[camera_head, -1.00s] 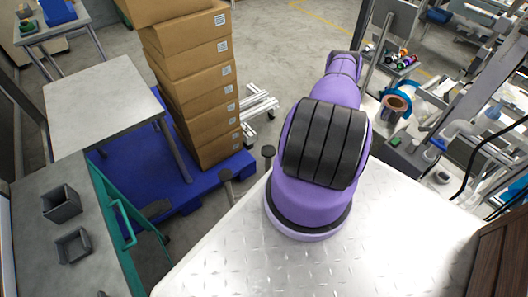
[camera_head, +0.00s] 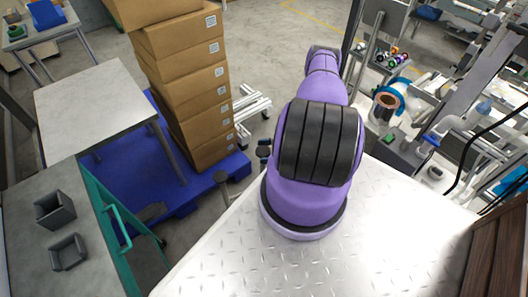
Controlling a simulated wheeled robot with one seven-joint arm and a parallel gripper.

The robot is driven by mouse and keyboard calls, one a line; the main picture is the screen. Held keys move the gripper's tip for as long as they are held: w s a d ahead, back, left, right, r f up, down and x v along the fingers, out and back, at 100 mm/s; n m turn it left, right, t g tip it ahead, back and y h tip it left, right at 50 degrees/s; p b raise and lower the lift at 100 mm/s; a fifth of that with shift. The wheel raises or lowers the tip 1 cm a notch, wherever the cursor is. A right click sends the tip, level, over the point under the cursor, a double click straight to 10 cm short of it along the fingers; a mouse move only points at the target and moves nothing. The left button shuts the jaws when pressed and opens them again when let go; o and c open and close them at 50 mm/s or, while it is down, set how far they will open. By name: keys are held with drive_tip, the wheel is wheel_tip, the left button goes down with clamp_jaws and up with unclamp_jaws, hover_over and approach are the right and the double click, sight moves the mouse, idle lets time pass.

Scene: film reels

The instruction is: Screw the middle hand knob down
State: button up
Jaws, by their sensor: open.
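I cannot make out the middle hand knob in this view. A reel with a blue rim and a copper-coloured core (camera_head: 386,101) stands at the machine on the right, beyond my purple arm. A grey box with a green button (camera_head: 398,150) sits just below it. My arm rises in the middle of the picture and reaches away from the camera. My gripper does not show clearly; the arm hides what lies behind it. A small dark shape (camera_head: 264,149) shows left of the arm, too small to identify.
Stacked cardboard boxes (camera_head: 190,90) stand on a blue pallet (camera_head: 185,197) at left. A grey table (camera_head: 95,105) and a workbench with two dark trays (camera_head: 55,210) are further left. Small coloured rolls (camera_head: 397,60) lie on a shelf at back right. Grey floor shows behind the boxes.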

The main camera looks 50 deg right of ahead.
drive_tip(key=c, duration=0.9)
drive_tip(key=shift+m+t+h, duration=0.3)
drive_tip(key=shift+h, duration=0.1)
drive_tip(key=m+t+h, duration=0.1)
drive_tip(key=m+h, duration=0.1)
drive_tip(key=h, duration=0.1)
drive_tip(key=m+t+h, duration=0.2)
drive_tip(key=h, duration=0.1)
drive_tip(key=shift+s+a, duration=0.1)
drive_tip(key=shift+s, duration=0.05)
drive_tip(key=m+h, duration=0.2)
drive_tip(key=h, duration=0.1)
drive_tip(key=m+t+h, duration=0.1)
drive_tip(key=m+h, duration=0.2)
drive_tip(key=h, duration=0.1)
drive_tip(key=shift+a, duration=0.1)
drive_tip(key=m+g+h, duration=0.1)
drive_tip(key=m+h, duration=0.1)
drive_tip(key=h, duration=0.2)
drive_tip(key=m+g+h, duration=0.1)
drive_tip(key=m+h, duration=0.2)
drive_tip(key=shift+a+h, duration=0.1)
drive_tip(key=shift+h, duration=0.3)
drive_tip(key=shift+w+r+m+g+h, duration=0.1)
drive_tip(key=shift+w+m+g+h, duration=0.1)
drive_tip(key=shift+m+g+h, duration=1.75)
drive_tip(key=shift+h, duration=0.25)
